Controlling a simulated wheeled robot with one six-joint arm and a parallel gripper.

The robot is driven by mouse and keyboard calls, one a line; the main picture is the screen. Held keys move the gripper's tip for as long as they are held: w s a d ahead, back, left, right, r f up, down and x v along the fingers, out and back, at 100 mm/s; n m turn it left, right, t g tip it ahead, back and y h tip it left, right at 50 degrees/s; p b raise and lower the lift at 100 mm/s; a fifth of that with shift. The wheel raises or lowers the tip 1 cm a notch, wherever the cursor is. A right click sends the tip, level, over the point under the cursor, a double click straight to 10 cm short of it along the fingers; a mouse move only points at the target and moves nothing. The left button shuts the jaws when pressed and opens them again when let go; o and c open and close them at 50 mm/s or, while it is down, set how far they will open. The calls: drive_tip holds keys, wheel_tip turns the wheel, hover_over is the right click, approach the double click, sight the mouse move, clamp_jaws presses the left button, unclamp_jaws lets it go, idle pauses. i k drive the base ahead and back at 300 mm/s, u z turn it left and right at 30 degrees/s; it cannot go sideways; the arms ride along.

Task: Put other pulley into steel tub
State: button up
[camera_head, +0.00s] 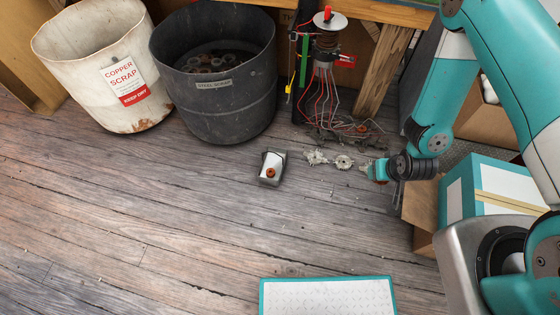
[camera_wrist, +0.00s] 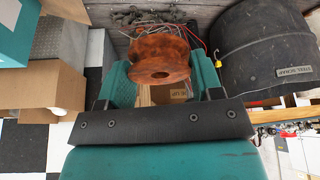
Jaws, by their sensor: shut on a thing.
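A rusty brown grooved pulley (camera_wrist: 160,58) sits between the teal fingers of my gripper (camera_wrist: 161,76) in the wrist view. The gripper is shut on it. The steel tub (camera_head: 215,112) is dark grey, labelled STEEL SCRAP, with several rusty round parts inside. Its dark wall and label also show at the right of the wrist view (camera_wrist: 262,50).
A white copper scrap tub (camera_head: 90,60) stands left of the steel tub. A small grey tray (camera_head: 273,180) holds an orange-brown ring. Pale metal parts (camera_head: 343,162) and a wired stand (camera_head: 326,50) are near my gripper. Cardboard boxes stand at right. The wooden floor at left is clear.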

sight(275, 160)
drive_tip(key=i, duration=1.35)
drive_tip(key=u, duration=1.8)
